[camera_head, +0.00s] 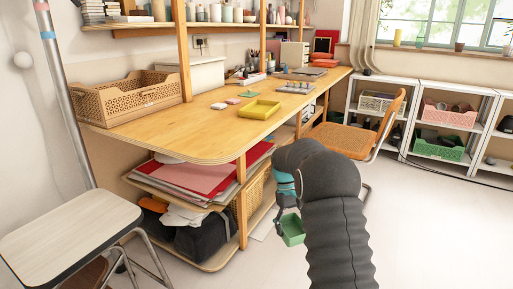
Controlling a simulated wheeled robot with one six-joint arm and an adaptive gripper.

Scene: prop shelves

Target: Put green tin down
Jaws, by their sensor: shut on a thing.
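A small green tin (293,230) hangs in my gripper (284,212), below the front edge of the wooden desk and over the pale floor. My gripper is shut on the tin, with my dark arm partly in front of it. The tin looks like an open rectangular box, slightly tilted. The tin is apart from the desk and floor as far as I can see.
The wooden desk (190,134) holds a yellow tray (259,108), a tan crate (132,96) and small items. A stool (68,236) stands at lower left. An orange chair (342,139) and white shelves (398,120) stand behind.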

